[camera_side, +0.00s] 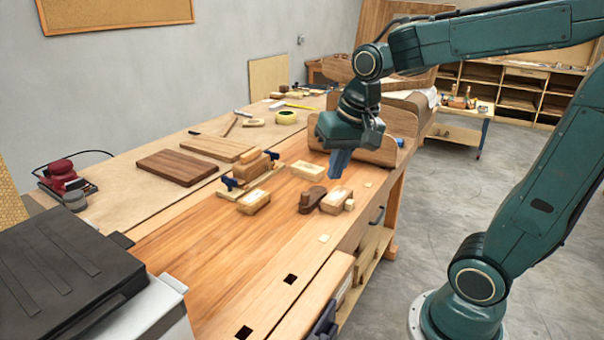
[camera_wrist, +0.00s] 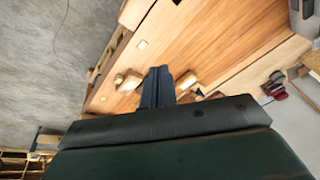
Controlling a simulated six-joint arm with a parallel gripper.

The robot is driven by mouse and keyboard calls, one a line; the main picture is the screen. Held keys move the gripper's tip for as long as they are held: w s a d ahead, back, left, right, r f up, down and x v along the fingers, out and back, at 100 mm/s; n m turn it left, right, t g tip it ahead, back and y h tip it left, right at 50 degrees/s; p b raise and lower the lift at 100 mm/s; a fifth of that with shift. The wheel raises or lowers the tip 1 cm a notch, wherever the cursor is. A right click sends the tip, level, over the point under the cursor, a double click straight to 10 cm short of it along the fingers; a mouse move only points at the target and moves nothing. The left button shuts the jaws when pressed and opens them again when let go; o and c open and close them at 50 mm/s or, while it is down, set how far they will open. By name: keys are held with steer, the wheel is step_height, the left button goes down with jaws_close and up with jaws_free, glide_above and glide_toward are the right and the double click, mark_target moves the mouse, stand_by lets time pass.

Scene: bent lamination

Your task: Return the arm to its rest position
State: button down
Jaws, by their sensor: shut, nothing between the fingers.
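My gripper (camera_side: 339,163) hangs from the green arm above the right side of the wooden workbench (camera_side: 215,262) in the side view. Its dark blue fingers are shut and empty, pointing down. A small wooden block (camera_side: 308,171) lies left of the fingers in the side view. A bent wooden piece in a form with blue clamps (camera_side: 250,171) stands farther left. Whether the fingertips are clear of the blocks behind them is hard to judge.
A red sander (camera_side: 62,178) and black case (camera_side: 60,270) are at left. The front bench top is clear.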

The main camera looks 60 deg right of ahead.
steer(key=s+a+n+t, duration=0.2)
steer(key=s+a+n, duration=0.3)
steer(key=s, duration=0.5)
steer(key=shift+a+r+n+y, duration=0.2)
steer(key=shift+n+y, duration=0.1)
steer(key=shift+n, duration=0.9)
